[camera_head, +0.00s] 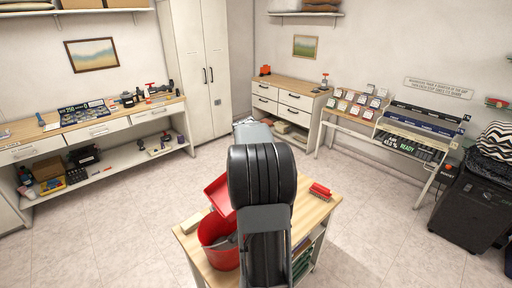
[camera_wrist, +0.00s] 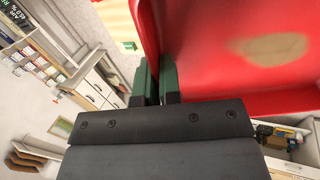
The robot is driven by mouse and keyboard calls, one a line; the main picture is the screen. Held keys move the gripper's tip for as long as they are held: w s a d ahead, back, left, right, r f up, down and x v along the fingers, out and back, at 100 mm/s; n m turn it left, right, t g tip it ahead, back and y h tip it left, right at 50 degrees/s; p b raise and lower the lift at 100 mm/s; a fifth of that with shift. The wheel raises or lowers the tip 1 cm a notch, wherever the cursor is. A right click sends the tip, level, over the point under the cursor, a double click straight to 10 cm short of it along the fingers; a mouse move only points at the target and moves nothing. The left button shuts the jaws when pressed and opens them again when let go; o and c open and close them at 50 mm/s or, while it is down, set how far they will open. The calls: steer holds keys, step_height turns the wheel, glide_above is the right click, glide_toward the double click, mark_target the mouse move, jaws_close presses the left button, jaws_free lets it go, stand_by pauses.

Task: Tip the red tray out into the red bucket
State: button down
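The red tray (camera_head: 216,196) is in the air above the table, tilted, close over the red bucket (camera_head: 213,232). In the wrist view the tray (camera_wrist: 215,60) fills the upper right, with a tan patch on its inner face; I cannot tell whether this is contents or a mark. My gripper (camera_wrist: 155,78) is shut on the tray's wall, which runs between its two green-padded fingers. In the head view my arm hides the gripper. The bucket stands on the wooden table, with something grey showing in its mouth.
The small wooden table (camera_head: 317,209) bears a red brush (camera_head: 320,191) at the right and a pale block (camera_head: 191,223) at the left. A long workbench (camera_head: 95,130) stands at the left wall. Tiled floor around the table is clear.

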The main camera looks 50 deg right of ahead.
step_height(320, 180, down, 7)
steer(key=y+p, duration=0.1)
steer(key=y, duration=0.3)
steer(key=shift+d+r+t, duration=0.2)
steer(key=shift+d+t, duration=0.2)
steer(key=shift+d, duration=0.05)
steer(key=shift+s, duration=0.1)
